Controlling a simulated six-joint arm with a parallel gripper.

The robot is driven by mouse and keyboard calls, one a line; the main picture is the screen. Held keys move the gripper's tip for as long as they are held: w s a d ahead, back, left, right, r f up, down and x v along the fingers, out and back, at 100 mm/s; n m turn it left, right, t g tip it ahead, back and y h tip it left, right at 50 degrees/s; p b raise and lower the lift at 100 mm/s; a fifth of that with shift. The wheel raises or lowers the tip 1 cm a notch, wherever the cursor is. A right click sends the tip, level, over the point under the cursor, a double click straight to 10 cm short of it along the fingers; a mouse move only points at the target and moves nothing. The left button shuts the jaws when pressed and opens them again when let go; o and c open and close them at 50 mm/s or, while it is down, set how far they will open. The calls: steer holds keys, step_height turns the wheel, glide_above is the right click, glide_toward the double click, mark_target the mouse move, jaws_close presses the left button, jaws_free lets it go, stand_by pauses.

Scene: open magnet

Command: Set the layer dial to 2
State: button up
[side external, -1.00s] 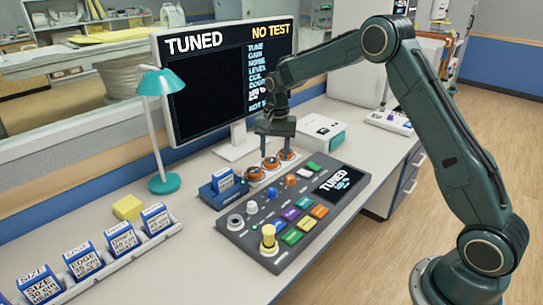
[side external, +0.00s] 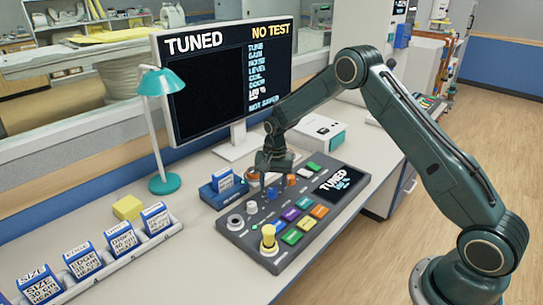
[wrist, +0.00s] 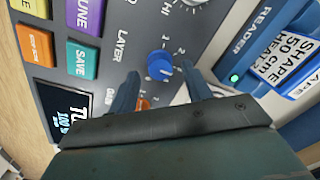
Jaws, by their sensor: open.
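The layer dial is a small blue knob (wrist: 158,64) beside the LAYER label in the wrist view, with small numbers printed near it. In the side view the blue knob (side external: 272,193) is on the dark control panel (side external: 250,240). My gripper (wrist: 160,78) is open, its two fingers apart on either side of the knob in the wrist view, with nothing between them held.
A blue card reader (side external: 222,190) holding a card stands left of the panel. A monitor (side external: 200,95) reading TUNED and a teal lamp (side external: 163,80) stand behind. A rack of cards (side external: 120,250) lies at the left.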

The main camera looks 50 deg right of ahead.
steer(key=shift+f, duration=0.7)
steer(key=c, duration=1)
steer(key=shift+n, duration=0.3)
steer(key=n, duration=0.4)
steer(key=shift+w, duration=0.1)
steer(key=n, duration=0.5)
steer(key=shift+a, duration=0.1)
